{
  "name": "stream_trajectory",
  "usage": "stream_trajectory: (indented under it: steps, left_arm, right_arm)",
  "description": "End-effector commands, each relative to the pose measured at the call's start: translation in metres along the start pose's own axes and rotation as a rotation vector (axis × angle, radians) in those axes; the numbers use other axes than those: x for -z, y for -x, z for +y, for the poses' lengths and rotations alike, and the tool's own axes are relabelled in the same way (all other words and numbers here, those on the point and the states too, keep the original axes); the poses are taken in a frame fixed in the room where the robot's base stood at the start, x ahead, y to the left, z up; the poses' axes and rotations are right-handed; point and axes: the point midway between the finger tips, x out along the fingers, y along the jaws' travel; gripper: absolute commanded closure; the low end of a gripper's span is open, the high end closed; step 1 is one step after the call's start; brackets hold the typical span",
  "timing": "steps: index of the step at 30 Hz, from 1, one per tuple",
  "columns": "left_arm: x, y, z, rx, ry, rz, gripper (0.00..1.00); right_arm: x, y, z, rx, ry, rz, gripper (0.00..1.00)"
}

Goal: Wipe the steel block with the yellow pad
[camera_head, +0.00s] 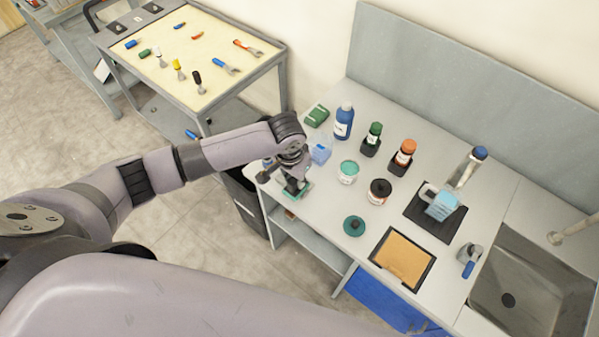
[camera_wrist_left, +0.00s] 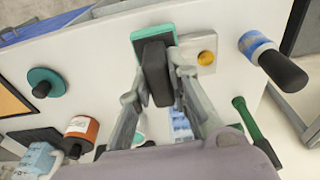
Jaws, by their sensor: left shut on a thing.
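My left gripper (camera_head: 295,185) is over the near left end of the grey bench. It also shows in the left wrist view (camera_wrist_left: 160,75), shut on a black block-like handle (camera_wrist_left: 156,72). A flat teal pad (camera_wrist_left: 152,36) lies directly under that handle and appears joined to it. A small square steel block (camera_wrist_left: 206,45) with a round yellow patch (camera_wrist_left: 206,58) lies right beside the pad in the wrist view. I see no clearly yellow pad; a tan panel in a black frame (camera_head: 403,258) lies near the bench front. My right gripper is out of view.
A round teal pad with a dark knob (camera_head: 354,226), an open teal jar (camera_head: 348,172) and several bottles, including a blue one (camera_head: 343,122), stand nearby. A sink (camera_head: 520,290) is at right. A tool table (camera_head: 200,60) is behind left.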

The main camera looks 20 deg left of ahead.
Motion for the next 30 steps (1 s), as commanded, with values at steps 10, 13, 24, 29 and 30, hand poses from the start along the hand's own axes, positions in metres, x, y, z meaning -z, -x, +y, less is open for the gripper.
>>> stream_trajectory:
  steps: [10, 13, 24, 29, 30]
  left_arm:
    - [0.013, -0.003, 0.001, 0.0, 0.0, -0.001, 1.0]
    - [0.019, -0.004, 0.001, -0.001, 0.0, -0.001, 1.0]
    - [0.038, -0.006, 0.002, 0.0, 0.0, -0.001, 1.0]
    - [0.039, -0.006, 0.002, 0.0, 0.0, -0.002, 1.0]
    - [0.039, -0.006, 0.002, 0.0, 0.0, -0.002, 1.0]
  right_arm:
    - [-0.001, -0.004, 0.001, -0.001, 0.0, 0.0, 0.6]
    - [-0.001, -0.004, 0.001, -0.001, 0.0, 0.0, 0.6]
    - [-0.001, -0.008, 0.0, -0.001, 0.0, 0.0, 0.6]
    - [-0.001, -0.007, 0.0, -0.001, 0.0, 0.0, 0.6]
    - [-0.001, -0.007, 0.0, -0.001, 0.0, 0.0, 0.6]
